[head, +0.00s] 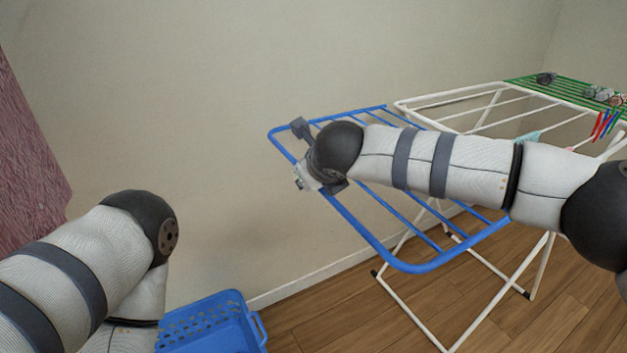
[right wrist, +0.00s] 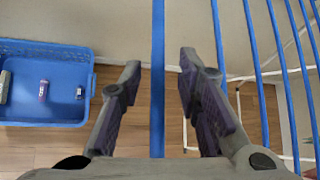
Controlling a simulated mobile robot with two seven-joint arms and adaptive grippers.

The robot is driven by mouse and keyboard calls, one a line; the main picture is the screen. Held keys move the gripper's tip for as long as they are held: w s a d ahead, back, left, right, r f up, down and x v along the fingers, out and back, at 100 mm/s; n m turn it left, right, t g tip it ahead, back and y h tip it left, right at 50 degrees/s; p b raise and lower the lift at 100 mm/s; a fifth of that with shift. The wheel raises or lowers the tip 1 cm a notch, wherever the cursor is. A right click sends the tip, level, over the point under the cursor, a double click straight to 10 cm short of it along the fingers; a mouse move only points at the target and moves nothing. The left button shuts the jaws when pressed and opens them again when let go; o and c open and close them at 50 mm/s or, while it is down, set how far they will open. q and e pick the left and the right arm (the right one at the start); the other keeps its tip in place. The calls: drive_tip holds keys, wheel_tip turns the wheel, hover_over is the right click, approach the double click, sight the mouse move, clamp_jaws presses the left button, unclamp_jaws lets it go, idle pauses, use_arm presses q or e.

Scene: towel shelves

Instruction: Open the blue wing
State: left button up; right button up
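The blue wing (head: 415,267) of the drying rack is a blue frame with several bars, sticking out to the left of the white rack and roughly level, slightly tilted. My right gripper (head: 303,156) is at the wing's far left end. In the right wrist view its two fingers (right wrist: 160,64) are spread apart, one on each side of a blue bar of the wing (right wrist: 158,110), with gaps between. My left arm shows at the lower left of the head view, but its gripper is out of frame.
The white rack section (head: 455,97) stands on crossed legs, with a green wing (head: 560,88) beyond holding small items and coloured pegs. A blue basket (head: 212,318) sits on the wooden floor below; small bottles lie in it. A wall is behind.

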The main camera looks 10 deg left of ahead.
drive_tip(key=shift+f, duration=0.15)
drive_tip(key=v, duration=1.2)
